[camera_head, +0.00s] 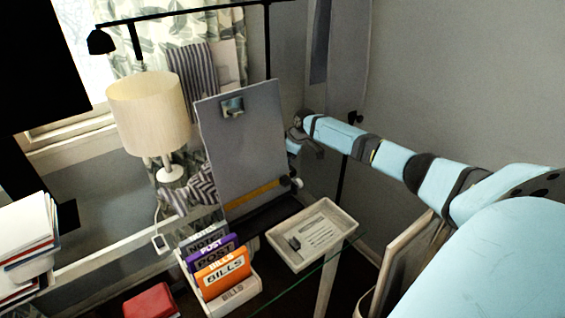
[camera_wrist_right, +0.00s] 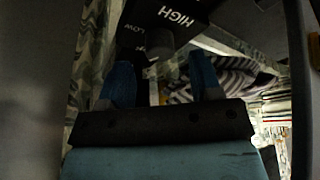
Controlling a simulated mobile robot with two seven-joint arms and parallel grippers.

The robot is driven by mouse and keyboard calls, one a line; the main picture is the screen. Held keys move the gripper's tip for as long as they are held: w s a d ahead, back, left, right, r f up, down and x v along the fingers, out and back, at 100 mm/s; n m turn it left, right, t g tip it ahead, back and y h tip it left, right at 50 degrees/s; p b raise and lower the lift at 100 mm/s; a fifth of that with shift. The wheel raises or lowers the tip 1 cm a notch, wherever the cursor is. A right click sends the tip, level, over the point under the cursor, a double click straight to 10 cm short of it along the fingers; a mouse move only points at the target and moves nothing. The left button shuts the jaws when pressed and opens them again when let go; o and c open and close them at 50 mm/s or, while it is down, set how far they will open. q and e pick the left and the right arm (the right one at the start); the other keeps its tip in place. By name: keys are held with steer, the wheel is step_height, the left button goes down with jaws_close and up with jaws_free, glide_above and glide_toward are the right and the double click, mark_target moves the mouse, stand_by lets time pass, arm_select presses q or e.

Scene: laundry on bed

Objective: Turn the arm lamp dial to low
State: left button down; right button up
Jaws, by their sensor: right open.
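The black arm lamp's shade (camera_head: 101,42) hangs at the upper left of the head view from a long black bar. In the right wrist view, a dark dial plate (camera_wrist_right: 175,15) carries the white words HIGH and LOW. A black knob (camera_wrist_right: 160,43) shows at its lower edge, dim and partly cut off, so its setting cannot be told. My right gripper (camera_wrist_right: 161,78) is open and empty, its two blue fingers spread below the plate, apart from the knob. In the head view, the grey clipboard hides most of that gripper. My left gripper is not in view.
The grey clipboard (camera_head: 243,145) stands upright left of my right wrist. A cream table lamp (camera_head: 148,112) stands behind it on the left. A white tray (camera_head: 338,217), a file holder (camera_head: 240,292) with labelled folders and a red book (camera_head: 152,302) lie in front. A grey wall borders the right.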

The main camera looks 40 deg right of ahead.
steer(key=shift+x, duration=1.45)
steer(key=shift+c, duration=0.4)
steer(key=c, duration=0.9)
steer(key=shift+o, duration=0.2)
steer(key=shift+s+r+m+p, duration=0.1)
steer(key=shift+r+m+p, duration=0.1)
steer(key=shift+m+p, duration=0.35)
steer(key=m+h+p, duration=0.1)
steer(key=p, duration=0.2)
steer(key=shift+r+m, duration=0.1)
steer(key=shift+m, duration=0.15)
steer(key=shift+a+m+h+p, duration=0.1)
steer(key=shift+m+h+p, duration=0.3)
steer(key=shift+m+p, duration=0.65)
steer(key=shift+f+m+t+h+p, duration=0.3)
steer(key=shift+m+p, duration=0.4)
steer(key=shift+m, duration=0.05)
